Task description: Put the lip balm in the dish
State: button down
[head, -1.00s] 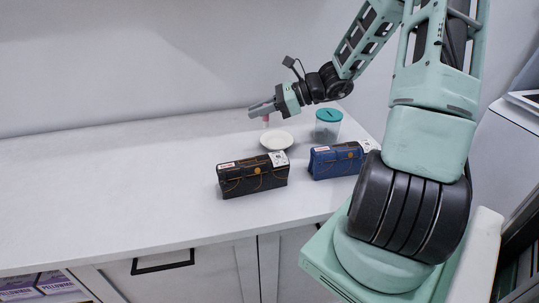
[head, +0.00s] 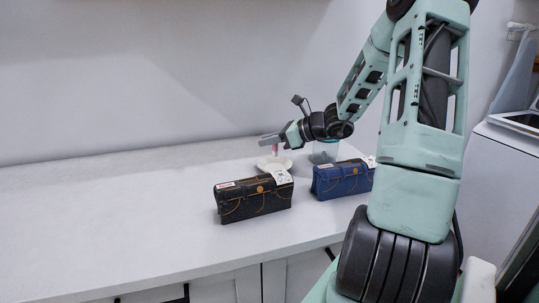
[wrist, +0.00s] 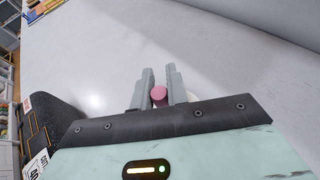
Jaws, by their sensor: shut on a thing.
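The lip balm (head: 275,150) is a small pink stick held upright. My gripper (head: 268,140) is shut on it, and its pink end (wrist: 158,94) shows between the two fingers in the wrist view. The dish (head: 262,164) is a shallow white plate on the counter. The lip balm is over the dish in the head view; I cannot tell whether its lower end touches the dish. In the wrist view the dish is almost wholly hidden behind my gripper.
A black case (head: 252,199) stands in front of the dish, and a blue case (head: 343,180) stands to its right. A clear jar (head: 322,153) is behind, partly hidden by my arm. The white counter (head: 110,220) is clear on the left.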

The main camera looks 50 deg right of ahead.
jog(key=shift+f, duration=1.9)
jog(key=shift+f+b, duration=0.15)
jog(key=shift+b, duration=0.15)
jog(key=c, duration=1.4)
grip_release()
jog(key=shift+s+d+r, duration=0.1)
jog(key=shift+s+r, duration=0.1)
jog(key=shift+r, duration=0.1)
jog(key=v, duration=1.1)
jog(key=shift+s+d+p, duration=0.1)
jog(key=shift+s+p, duration=0.15)
jog(key=shift+p, duration=0.05)
